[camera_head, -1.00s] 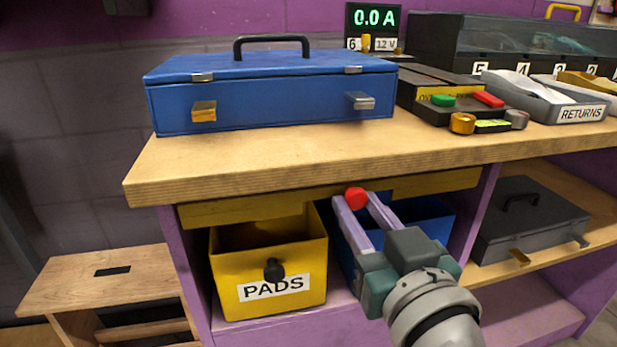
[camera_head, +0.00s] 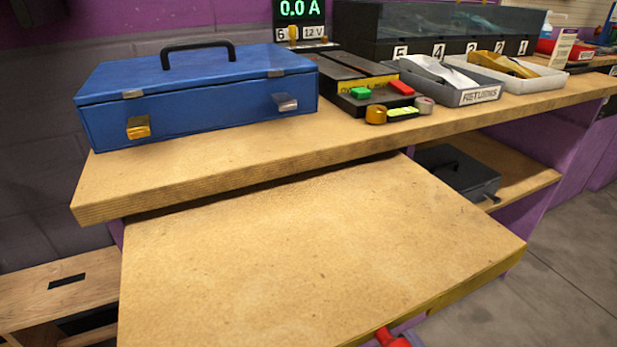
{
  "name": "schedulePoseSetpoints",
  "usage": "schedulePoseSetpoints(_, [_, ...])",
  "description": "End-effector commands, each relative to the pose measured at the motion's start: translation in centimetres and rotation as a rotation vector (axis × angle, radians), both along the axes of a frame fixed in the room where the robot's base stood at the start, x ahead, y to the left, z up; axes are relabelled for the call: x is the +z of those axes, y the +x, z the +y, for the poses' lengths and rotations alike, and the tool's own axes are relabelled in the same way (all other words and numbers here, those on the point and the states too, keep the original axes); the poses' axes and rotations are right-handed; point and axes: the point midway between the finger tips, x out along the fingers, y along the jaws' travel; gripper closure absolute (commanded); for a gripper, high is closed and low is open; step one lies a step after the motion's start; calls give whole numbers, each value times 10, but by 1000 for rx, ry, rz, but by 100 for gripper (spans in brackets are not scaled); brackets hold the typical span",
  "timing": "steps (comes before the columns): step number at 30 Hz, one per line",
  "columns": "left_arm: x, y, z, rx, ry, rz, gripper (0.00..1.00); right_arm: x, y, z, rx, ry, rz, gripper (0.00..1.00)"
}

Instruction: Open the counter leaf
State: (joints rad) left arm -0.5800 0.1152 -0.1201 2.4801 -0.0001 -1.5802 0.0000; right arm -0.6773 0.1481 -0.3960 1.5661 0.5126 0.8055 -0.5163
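The counter leaf (camera_head: 300,250) is a broad wooden panel with a yellow front edge. It extends out toward me from under the workbench top, lying roughly level and a little lower than it. A red knob (camera_head: 390,338) shows at its front edge, at the bottom of the picture. Slivers of the purple fingers of my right gripper (camera_head: 392,343) show on both sides of the knob, closed on it. The rest of that gripper is cut off by the picture's bottom edge. My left gripper is not in view.
A blue case (camera_head: 200,95) stands on the workbench top (camera_head: 230,155), left. A grey RETURNS tray (camera_head: 460,90) and a display (camera_head: 300,15) are farther right. A dark case (camera_head: 460,172) sits on the shelf below. A wooden stool (camera_head: 50,290) stands at lower left. The leaf's surface is clear.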

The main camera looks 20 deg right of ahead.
Motion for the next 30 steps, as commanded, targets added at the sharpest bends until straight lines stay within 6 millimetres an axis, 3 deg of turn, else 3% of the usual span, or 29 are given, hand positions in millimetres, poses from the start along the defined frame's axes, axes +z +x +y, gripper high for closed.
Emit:
schedulePoseSetpoints(13, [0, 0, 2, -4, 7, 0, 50, 0, -3, 0, 0, -2, -1, 100])
schedulePoseSetpoints(14, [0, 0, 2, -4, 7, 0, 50, 0, -3, 0, 0, -2, -1, 64])
schedulePoseSetpoints(18, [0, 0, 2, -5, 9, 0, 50, 0, -3, 0, 0, -2, 0, 48])
schedulePoseSetpoints(21, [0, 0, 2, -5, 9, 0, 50, 0, -3, 0, 0, -1, 0, 39])
schedulePoseSetpoints(30, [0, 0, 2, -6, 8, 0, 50, -1, -8, 0, -1, -1, 2, 39])
